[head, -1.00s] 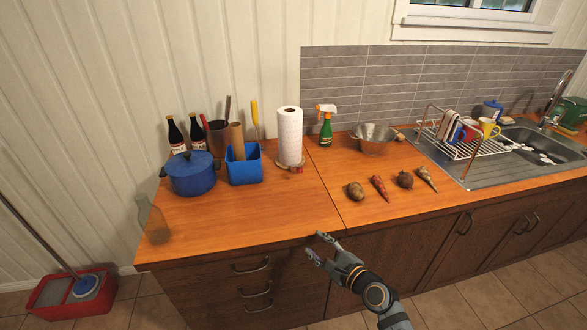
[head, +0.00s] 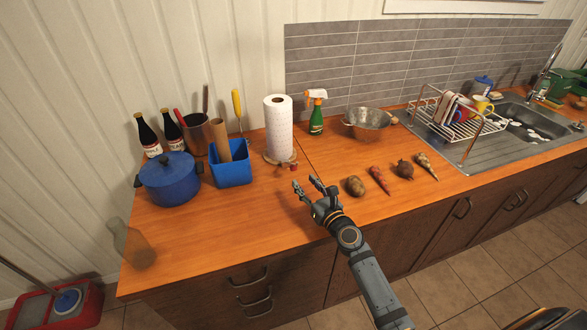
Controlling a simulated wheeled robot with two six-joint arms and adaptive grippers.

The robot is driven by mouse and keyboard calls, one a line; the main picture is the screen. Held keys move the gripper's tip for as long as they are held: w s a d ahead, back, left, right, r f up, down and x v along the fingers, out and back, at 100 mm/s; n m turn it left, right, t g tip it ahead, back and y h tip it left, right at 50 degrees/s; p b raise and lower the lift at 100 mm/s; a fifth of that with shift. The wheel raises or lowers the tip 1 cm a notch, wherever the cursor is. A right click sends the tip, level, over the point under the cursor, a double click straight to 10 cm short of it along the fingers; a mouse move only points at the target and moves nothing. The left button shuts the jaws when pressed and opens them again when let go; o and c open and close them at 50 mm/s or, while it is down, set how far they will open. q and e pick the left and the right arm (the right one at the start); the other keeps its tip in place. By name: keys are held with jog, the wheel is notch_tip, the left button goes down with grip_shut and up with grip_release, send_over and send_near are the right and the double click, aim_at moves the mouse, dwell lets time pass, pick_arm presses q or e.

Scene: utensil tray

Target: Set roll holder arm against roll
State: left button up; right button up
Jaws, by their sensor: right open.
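The paper towel roll (head: 279,130) stands upright on its round wooden holder base (head: 270,158) near the back of the counter. A small reddish piece (head: 293,167) shows low at the base's right front edge; I cannot tell if it is the end of the holder arm. The arm's shape is too small to make out. My right gripper (head: 304,187) is open and empty over the counter, in front of and slightly right of the roll, apart from it. My left gripper is not in view.
A blue utensil box (head: 232,170) and a blue pot (head: 169,180) stand left of the roll. A green spray bottle (head: 316,115) and a metal colander (head: 367,121) are to the right. Several vegetables lie right of my gripper, the nearest a potato (head: 355,186).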

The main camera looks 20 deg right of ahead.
aim_at(292, 165)
jog(key=w, duration=0.2)
jog(key=w+a, duration=0.1)
jog(key=w, duration=0.1)
jog(key=shift+w+f, duration=0.2)
jog(key=shift+w, duration=0.05)
jog(key=w, duration=0.2)
jog(key=shift+w+a+b, duration=0.2)
jog(key=shift+w+b, duration=0.1)
jog(key=shift+w, duration=0.3)
jog(key=shift+w+a, duration=0.1)
jog(key=shift+w, duration=0.05)
jog(key=shift+c, duration=0.4)
jog(key=c, duration=0.7)
grip_shut()
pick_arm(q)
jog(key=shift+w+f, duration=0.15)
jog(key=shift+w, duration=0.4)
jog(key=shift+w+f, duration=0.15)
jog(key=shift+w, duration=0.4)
